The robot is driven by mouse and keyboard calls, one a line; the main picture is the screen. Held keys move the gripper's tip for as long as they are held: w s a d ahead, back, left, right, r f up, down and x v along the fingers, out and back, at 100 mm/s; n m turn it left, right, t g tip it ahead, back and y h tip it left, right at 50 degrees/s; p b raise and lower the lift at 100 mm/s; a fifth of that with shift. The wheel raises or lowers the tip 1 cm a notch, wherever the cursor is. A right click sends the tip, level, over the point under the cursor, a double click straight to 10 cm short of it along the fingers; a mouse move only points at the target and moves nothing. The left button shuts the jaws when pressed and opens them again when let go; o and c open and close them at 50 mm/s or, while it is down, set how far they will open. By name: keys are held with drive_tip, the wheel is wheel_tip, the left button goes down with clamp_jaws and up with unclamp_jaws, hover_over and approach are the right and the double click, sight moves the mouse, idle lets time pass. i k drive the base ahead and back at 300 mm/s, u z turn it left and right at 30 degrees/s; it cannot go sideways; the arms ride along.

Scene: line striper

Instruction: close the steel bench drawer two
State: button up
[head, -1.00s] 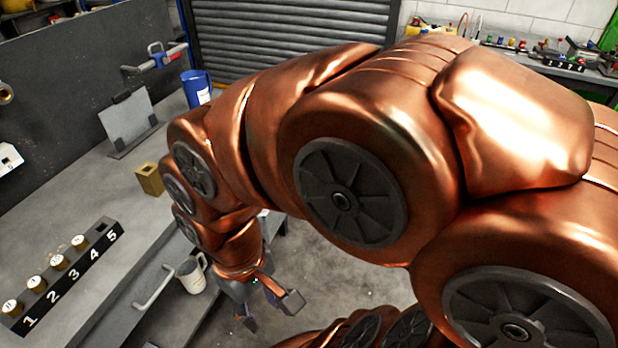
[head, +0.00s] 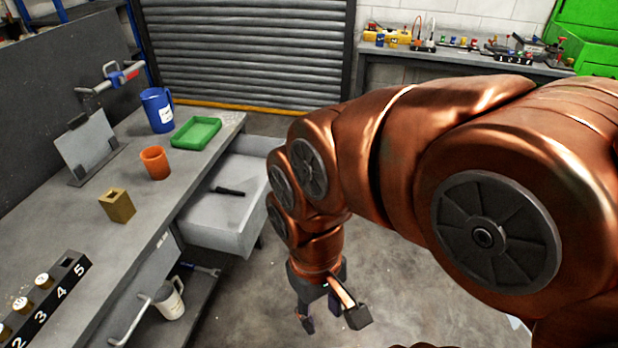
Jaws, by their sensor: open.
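The steel bench (head: 75,225) runs along the left in the head view. An open drawer (head: 212,238) sticks out from its front, toward the far end. A small dark object (head: 229,191) lies inside it. The drawer's outer front face and handle are hidden by my arm. Nearer, a bar handle (head: 126,325) shows on the bench front. I cannot read which drawer is number two. My gripper (head: 333,321) is open and empty, pointing down over the floor. It is right of the open drawer and nearer to me, apart from it.
On the bench stand an orange cup (head: 155,163), a green tray (head: 196,133), a blue mug (head: 157,110), a brass block (head: 117,206) and a numbered rack (head: 52,290). A white mug (head: 170,300) sits below the bench top. The concrete floor (head: 262,310) around the gripper looks clear.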

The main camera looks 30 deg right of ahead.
sight(228, 223)
drive_tip(key=z, duration=0.15)
drive_tip(key=i, duration=0.45)
drive_tip(key=z, duration=0.5)
drive_tip(key=k, duration=0.35)
drive_tip(key=u, duration=0.4)
drive_tip(key=i, duration=1)
drive_tip(key=u, duration=0.05)
